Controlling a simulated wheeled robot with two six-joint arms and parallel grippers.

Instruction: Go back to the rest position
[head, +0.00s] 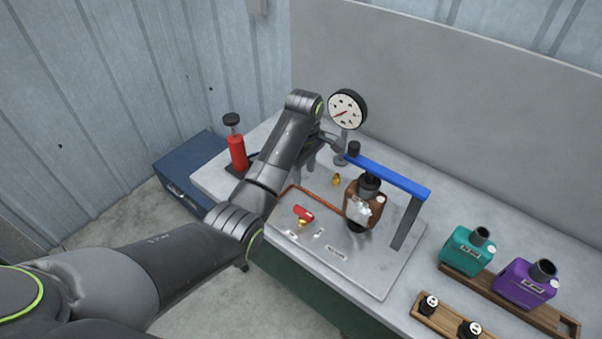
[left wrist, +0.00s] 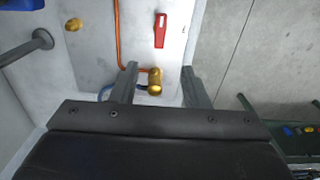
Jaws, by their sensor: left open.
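My left arm reaches in from the left in the head view and bends down over the metal test plate (head: 345,262). My left gripper (head: 304,166) is partly hidden behind its own arm there. In the left wrist view its two fingers (left wrist: 159,68) are apart, with a brass fitting (left wrist: 155,82) showing between them; I cannot tell any contact. A red valve handle (left wrist: 161,30) lies ahead of the fingers; it also shows in the head view (head: 303,212). My right gripper is not in view.
A gauge (head: 346,110) stands behind the plate, and a red pump (head: 237,152) at the left. Teal (head: 466,252) and purple (head: 524,285) mufflers sit in a wooden rack at the right, with small black-topped parts in front. A blue box (head: 188,172) is left of the bench.

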